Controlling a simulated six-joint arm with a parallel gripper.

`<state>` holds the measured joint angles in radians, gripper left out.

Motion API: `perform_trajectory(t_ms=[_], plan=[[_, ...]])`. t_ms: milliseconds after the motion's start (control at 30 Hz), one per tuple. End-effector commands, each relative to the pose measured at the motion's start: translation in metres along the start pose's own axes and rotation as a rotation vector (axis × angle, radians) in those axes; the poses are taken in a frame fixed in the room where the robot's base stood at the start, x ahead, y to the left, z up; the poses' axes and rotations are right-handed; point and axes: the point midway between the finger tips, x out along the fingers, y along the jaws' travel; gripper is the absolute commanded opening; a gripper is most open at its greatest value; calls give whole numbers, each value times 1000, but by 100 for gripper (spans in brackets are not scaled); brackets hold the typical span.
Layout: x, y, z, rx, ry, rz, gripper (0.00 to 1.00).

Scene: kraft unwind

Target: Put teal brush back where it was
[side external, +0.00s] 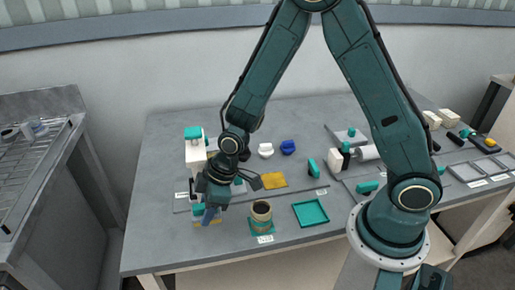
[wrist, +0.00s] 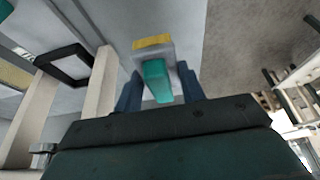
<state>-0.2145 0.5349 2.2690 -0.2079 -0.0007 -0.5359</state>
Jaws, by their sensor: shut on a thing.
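The teal brush shows in the wrist view with a teal handle (wrist: 156,82), a grey head and a yellow strip (wrist: 153,42) at its far end. My gripper (wrist: 160,92) has its blue fingers on either side of the handle and is shut on it. In the side view my gripper (side external: 209,214) points down over the front left of the table. The brush shows there as bits of teal and a yellow strip (side external: 202,223) low by the fingers; the fingers hide part of it. I cannot tell whether it touches the table.
A round container (side external: 261,210) stands on a teal base right of my gripper. Further right is a teal square tray (side external: 311,213). A yellow pad (side external: 273,180) lies behind. A white device with a teal top (side external: 194,150) stands at the back left.

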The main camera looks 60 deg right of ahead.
Motion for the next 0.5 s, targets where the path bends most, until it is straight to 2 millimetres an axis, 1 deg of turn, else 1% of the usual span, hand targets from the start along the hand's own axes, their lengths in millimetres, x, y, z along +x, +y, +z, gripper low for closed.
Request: perform_trajectory(t_ms=[100, 367, 500], plan=[[7, 0, 3, 0, -1, -1, 21], [10, 0, 4, 0, 1, 0, 21], [16, 0, 7, 0, -1, -1, 21]])
